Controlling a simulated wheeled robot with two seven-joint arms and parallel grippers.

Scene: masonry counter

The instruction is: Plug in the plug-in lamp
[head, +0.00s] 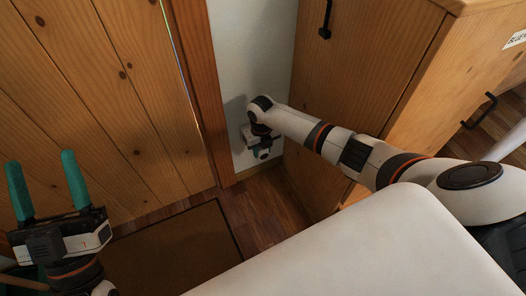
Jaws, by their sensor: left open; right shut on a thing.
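My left gripper (41,160) is open and empty at the lower left, with its two teal fingers spread apart and pointing up in the picture. My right arm reaches down to the low part of the white wall, in the narrow strip between the door frame and the wooden cabinet. My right gripper (262,147) is there, close to the wall, and it is shut on the plug-in lamp. The wrist and gripper hide most of the lamp. No wall socket can be made out behind the gripper. I cannot tell whether the lamp touches the wall.
A wooden cabinet (348,75) with black handles stands right of the wall strip, close to my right arm. A wooden plank door (105,90) and its frame (203,85) are on the left. A brown mat (175,255) lies on the dark wood floor (262,200).

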